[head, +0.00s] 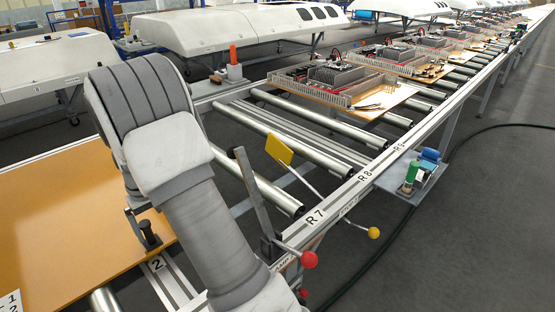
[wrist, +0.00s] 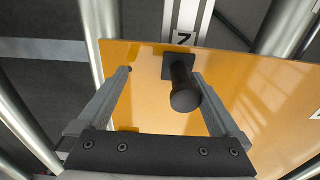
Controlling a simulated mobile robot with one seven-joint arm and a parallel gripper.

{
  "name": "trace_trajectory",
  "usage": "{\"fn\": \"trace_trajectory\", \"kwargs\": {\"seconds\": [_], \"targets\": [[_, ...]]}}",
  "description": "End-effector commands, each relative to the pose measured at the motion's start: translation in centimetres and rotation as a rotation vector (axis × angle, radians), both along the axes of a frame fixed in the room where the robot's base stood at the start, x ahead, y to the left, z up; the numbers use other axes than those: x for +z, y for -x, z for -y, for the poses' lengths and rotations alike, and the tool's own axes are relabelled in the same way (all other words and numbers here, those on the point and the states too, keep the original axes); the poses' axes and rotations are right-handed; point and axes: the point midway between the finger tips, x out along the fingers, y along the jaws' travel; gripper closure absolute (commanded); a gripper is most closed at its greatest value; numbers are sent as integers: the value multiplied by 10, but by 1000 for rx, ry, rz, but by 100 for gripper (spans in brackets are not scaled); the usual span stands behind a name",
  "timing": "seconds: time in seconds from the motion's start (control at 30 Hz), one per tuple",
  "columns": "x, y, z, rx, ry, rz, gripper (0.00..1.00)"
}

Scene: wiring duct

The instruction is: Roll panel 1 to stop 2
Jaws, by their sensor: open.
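The orange panel (head: 60,225) lies flat on the rollers at the left, with a white number label (head: 12,303) at its near corner. A black knob (head: 148,238) stands on it near its right edge; it also shows in the wrist view (wrist: 184,90). My gripper (wrist: 162,74) is open and empty, with the knob between its fingers in the picture, closer to the right finger. I cannot tell how deep the fingers reach. In the head view my arm hides most of the gripper. A plate marked 2 (head: 157,264) lies just beyond the panel's edge.
A dark upright bar (head: 254,195) stands by a red-ball lever (head: 308,259). A yellow paddle (head: 279,149) sits on a yellow-ball lever (head: 373,233). Bare rollers (head: 285,150) lie to the right. Farther on are loaded panels (head: 345,85). A side shelf holds a green bottle (head: 411,173).

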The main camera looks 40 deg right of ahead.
Motion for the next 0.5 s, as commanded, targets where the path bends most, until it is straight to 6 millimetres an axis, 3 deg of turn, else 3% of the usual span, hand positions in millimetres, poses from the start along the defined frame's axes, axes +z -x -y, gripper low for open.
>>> {"fn": "trace_trajectory", "kwargs": {"seconds": [0.5], "targets": [[0,0,75,-4,1,-1,0]]}}
